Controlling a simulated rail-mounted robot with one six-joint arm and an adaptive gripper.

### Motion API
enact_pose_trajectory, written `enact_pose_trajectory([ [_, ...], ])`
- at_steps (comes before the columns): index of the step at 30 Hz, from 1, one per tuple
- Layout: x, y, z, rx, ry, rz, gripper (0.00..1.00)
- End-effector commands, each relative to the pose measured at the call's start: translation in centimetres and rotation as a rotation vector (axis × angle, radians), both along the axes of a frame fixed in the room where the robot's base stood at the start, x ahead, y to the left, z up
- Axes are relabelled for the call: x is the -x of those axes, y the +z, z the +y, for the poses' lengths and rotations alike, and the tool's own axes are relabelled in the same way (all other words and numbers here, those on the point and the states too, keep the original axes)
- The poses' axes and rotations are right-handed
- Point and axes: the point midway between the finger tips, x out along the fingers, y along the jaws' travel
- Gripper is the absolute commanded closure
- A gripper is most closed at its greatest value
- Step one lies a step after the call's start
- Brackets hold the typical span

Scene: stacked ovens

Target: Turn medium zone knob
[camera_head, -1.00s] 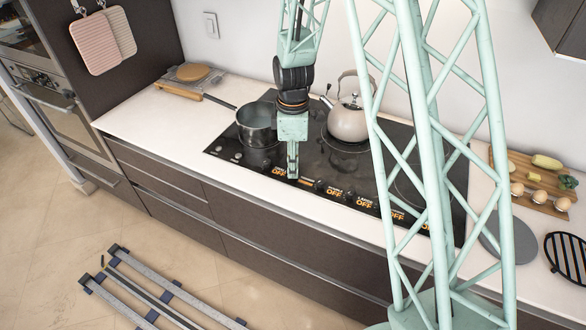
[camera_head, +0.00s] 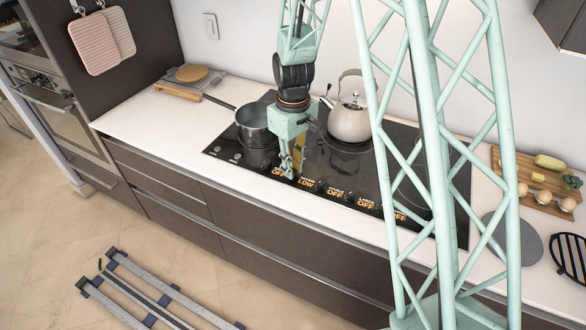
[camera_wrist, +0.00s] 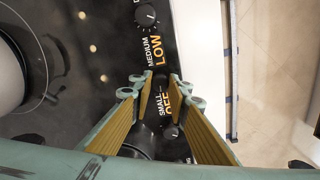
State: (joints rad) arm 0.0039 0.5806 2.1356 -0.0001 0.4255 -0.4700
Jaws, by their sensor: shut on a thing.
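The stove's black control strip runs along the front edge of the cooktop. In the wrist view, the MEDIUM label (camera_wrist: 151,52) has LOW in orange beside it; LOW also shows in the head view (camera_head: 306,183). The SMALL label (camera_wrist: 164,105) reads OFF. My gripper (camera_wrist: 160,80) points down at the strip, its fingertips closed around the dark medium zone knob (camera_wrist: 160,75), between the two labels. The fingers largely hide this knob. In the head view my gripper (camera_head: 291,174) stands at the strip, turned at an angle.
A steel pot (camera_head: 256,125) stands just behind my gripper on the left, its handle pointing back left. A kettle (camera_head: 349,121) stands behind right. Another knob (camera_wrist: 146,15) lies beyond the medium label. A cutting board with food (camera_head: 540,185) is far right.

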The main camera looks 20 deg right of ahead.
Motion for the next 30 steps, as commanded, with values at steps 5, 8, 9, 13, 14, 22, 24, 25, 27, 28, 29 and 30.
enact_pose_trajectory([
  [5,-0.06,-0.02,0.0,0.0,-0.136,-0.001,0.94],
  [8,-0.06,-0.03,0.0,0.001,-0.214,-0.001,0.94],
  [9,-0.06,-0.03,0.0,0.0,-0.246,-0.001,0.94],
  [13,-0.06,-0.03,0.0,0.0,-0.347,-0.001,0.94],
  [14,-0.04,-0.03,0.0,0.0,-0.371,-0.001,0.94],
  [22,-0.02,-0.04,0.0,0.0,-0.583,0.0,0.94],
  [24,-0.01,-0.04,0.0,0.0,-0.637,0.0,0.94],
  [25,-0.01,-0.04,0.0,0.0,-0.659,0.0,0.94],
  [27,-0.01,-0.03,0.0,0.0,-0.712,0.0,0.94],
  [28,0.0,-0.03,0.0,0.0,-0.734,0.0,0.94],
  [29,-0.01,-0.03,0.0,0.0,-0.754,0.0,0.94],
  [30,-0.01,-0.03,0.0,0.0,-0.781,0.0,0.94],
])
